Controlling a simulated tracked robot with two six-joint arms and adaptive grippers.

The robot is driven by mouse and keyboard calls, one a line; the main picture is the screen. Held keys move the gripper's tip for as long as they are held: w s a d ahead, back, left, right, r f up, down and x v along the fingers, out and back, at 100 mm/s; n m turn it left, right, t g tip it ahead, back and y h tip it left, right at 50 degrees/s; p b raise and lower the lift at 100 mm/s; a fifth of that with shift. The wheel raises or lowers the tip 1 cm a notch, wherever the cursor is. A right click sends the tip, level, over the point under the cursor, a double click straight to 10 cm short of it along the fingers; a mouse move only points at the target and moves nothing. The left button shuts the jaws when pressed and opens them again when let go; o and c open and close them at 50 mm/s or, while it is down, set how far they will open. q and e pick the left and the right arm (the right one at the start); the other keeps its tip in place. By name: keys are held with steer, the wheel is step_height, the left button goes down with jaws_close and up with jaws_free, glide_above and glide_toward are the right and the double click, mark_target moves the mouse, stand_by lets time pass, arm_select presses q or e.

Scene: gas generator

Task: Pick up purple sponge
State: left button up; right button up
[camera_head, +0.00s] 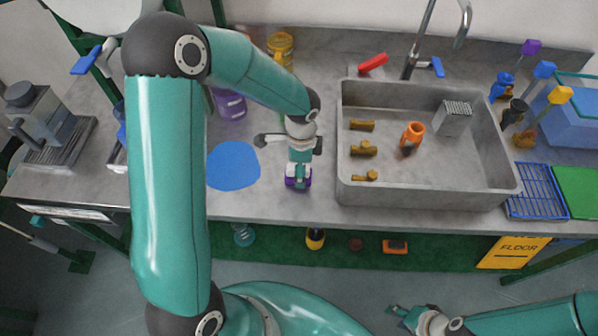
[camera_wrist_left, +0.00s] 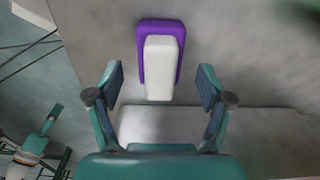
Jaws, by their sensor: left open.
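The purple sponge (camera_wrist_left: 142,55) lies on the grey counter in the left wrist view, with a pale white layer along its middle. In the head view only purple edges of the sponge (camera_head: 290,184) show under my left gripper (camera_head: 298,178), near the counter's front edge. In the left wrist view my left gripper (camera_wrist_left: 161,82) is open, one finger on each side of the sponge's lower part, with gaps between. Neither finger visibly touches it. My right gripper (camera_head: 400,318) is low at the bottom right, away from the counter; its jaws are too small to read.
A blue round mat (camera_head: 233,165) lies left of the sponge. A metal sink (camera_head: 345,190) with brass fittings and an orange part stands to the right. A purple container (camera_head: 230,104) and a yellow one (camera_head: 280,47) stand behind. The counter's front edge is close.

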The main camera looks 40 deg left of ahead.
arm_select(q)
step_height(320, 180, down, 2)
steer(key=shift+f, duration=0.15)
steer(key=c, duration=1.1)
steer(key=shift+c, duration=0.2)
step_height(320, 180, up, 20)
steer(key=shift+b, duration=0.3)
